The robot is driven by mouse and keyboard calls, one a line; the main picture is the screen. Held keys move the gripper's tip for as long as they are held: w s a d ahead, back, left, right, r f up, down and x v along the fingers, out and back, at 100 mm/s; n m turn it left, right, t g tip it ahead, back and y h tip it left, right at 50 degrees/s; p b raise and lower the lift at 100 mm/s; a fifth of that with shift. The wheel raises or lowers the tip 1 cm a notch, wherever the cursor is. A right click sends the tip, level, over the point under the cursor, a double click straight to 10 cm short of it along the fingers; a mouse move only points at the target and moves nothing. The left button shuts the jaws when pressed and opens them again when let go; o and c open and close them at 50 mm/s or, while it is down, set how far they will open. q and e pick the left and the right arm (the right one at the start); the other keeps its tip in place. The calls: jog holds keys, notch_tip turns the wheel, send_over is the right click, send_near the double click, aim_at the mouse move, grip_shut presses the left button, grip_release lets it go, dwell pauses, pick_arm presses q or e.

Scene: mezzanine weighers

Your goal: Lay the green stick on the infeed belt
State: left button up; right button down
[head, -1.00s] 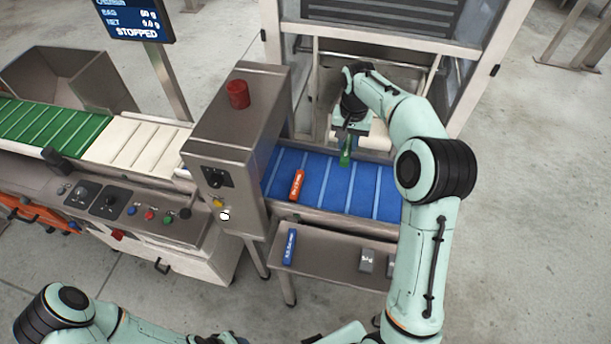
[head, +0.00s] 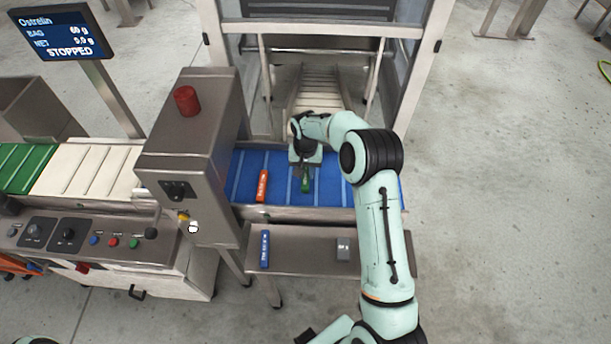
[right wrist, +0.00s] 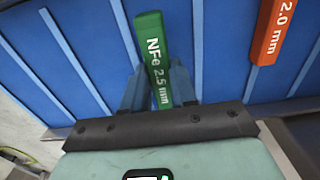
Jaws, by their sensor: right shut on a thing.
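The green stick (head: 306,185), marked "NFe 2.5 mm" in the right wrist view (right wrist: 154,50), is between the fingers of my right gripper (head: 306,175). That gripper is shut on it, with one finger on each side in the right wrist view (right wrist: 160,88). The stick is over the blue infeed belt (head: 333,187), near its middle. I cannot tell whether it touches the belt. An orange stick (head: 262,186), marked "2.0 mm" in the right wrist view (right wrist: 272,28), lies on the belt left of the gripper. My left gripper is out of view.
A steel housing with a red beacon (head: 187,101) stands at the belt's left end. A steel shelf (head: 300,257) in front of the belt holds a blue stick (head: 265,249) and a small grey block (head: 343,248). The screen (head: 62,42) reads STOPPED.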

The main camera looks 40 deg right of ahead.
aim_at(306, 173)
jog(key=shift+f, duration=1.45)
jog(key=shift+f, duration=0.1)
jog(key=c, duration=0.9)
grip_release()
notch_tip(306, 173, up, 12)
jog(key=shift+f, duration=0.15)
jog(key=shift+r, duration=0.3)
